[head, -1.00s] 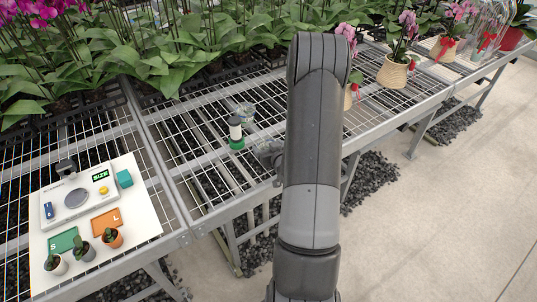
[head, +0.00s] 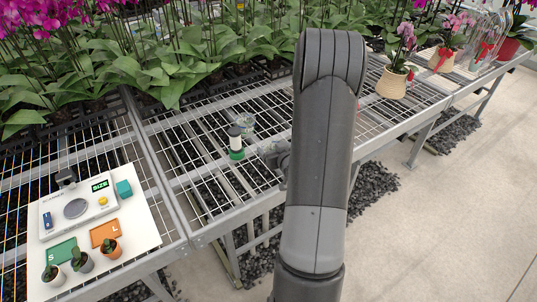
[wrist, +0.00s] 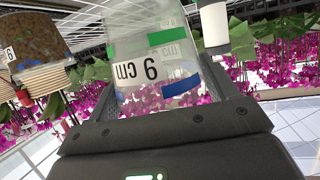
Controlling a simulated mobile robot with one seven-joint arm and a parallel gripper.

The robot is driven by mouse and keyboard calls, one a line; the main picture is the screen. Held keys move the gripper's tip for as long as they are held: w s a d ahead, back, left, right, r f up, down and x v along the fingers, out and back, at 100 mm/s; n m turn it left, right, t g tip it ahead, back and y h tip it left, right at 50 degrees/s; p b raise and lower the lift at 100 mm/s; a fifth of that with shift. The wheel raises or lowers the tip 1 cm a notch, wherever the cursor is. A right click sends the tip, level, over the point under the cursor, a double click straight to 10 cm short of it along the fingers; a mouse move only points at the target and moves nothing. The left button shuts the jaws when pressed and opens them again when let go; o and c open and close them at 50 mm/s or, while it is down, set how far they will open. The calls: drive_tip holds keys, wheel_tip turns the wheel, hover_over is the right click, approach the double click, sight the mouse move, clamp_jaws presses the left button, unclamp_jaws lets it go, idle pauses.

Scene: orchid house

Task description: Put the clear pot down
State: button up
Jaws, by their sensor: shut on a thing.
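The clear pot (wrist: 150,65), marked "9 cm" with green and blue patches, is held between the fingers of my gripper (wrist: 168,100) in the wrist view, which is upside down. It looks empty. My gripper there is mostly hidden by my own arm. The wire bench (wrist: 85,35) is at the top of the wrist view. I cannot tell if the pot touches it.
The white bottle (wrist: 215,25) stands close beside the pot. A bark-filled pot (wrist: 30,40) is on its other side in the wrist view. A white board with a scanner (head: 80,205) and small potted plants lies at left. Leafy orchids (head: 190,55) fill the bench's back.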

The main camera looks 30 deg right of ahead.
drive_tip(key=s+d+r, duration=0.5)
drive_tip(key=s+r, duration=0.1)
drive_tip(key=s, duration=0.2)
drive_tip(key=w+a+y, duration=0.1)
drive_tip(key=a, duration=0.1)
drive_tip(key=w+a+n+y, duration=0.1)
drive_tip(key=w+a, duration=0.1)
drive_tip(key=w+a+n, duration=0.1)
drive_tip(key=w+a, duration=0.1)
drive_tip(key=shift+a+y, duration=0.35)
drive_tip(key=shift+y, duration=0.05)
drive_tip(key=w+a+n+g+y, duration=0.3)
drive_tip(key=a+n+y, duration=0.3)
drive_tip(key=a, duration=1.2)
drive_tip(key=w+a+n+g+y, duration=0.25)
drive_tip(key=a+n+y, duration=0.25)
drive_tip(key=a, duration=1.3)
drive_tip(key=shift+w+a+f, duration=0.3)
drive_tip(key=shift+a+f, duration=1.55)
drive_tip(key=shift+a, duration=0.05)
drive_tip(key=shift+w+a+f, duration=0.3)
drive_tip(key=shift+a+f, duration=1.5)
drive_tip(key=shift+a, duration=0.15)
drive_tip(key=shift+w+a+f, duration=0.3)
drive_tip(key=shift+a+f, duration=1.55)
drive_tip(key=shift+a, duration=0.05)
drive_tip(key=shift+f, duration=0.35)
